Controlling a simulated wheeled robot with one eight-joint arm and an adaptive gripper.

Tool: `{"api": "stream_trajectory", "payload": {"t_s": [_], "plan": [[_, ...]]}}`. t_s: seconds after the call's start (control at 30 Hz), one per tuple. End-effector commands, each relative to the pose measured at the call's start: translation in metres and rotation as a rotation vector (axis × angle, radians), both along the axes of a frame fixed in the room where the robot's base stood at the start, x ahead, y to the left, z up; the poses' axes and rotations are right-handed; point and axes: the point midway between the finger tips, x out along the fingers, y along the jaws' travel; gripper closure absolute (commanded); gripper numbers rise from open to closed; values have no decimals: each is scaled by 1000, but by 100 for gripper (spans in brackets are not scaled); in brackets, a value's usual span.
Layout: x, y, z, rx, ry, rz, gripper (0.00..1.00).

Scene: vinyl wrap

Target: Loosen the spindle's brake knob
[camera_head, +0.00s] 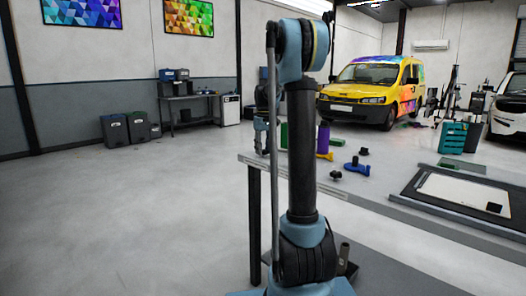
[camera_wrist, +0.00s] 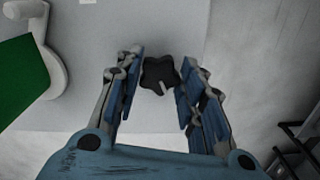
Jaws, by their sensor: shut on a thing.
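In the wrist view, a dark lobed knob (camera_wrist: 158,75), which looks like the brake knob, lies between the fingertips of my gripper (camera_wrist: 160,68). The blue-padded fingers are closed on it from both sides, with the knob near their tips. A pale mark or pointer shows on its lower side. The knob's mount beneath is hidden. In the head view, my gripper (camera_head: 261,143) is at the table's left end, partly behind my own arm; the knob cannot be made out there.
A green roll (camera_wrist: 18,82) with a pale end piece lies left of the gripper in the wrist view. In the head view, a purple cylinder (camera_head: 323,138) and a blue tool (camera_head: 356,168) stand on the table (camera_head: 300,180). Open floor lies left.

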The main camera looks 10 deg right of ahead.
Motion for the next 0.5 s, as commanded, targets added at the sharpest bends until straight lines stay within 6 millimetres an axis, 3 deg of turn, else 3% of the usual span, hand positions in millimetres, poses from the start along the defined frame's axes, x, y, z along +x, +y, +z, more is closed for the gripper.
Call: {"api": "stream_trajectory", "payload": {"t_s": [0.5], "plan": [[1, -1, 0, 0, -2, 151, 88]]}}
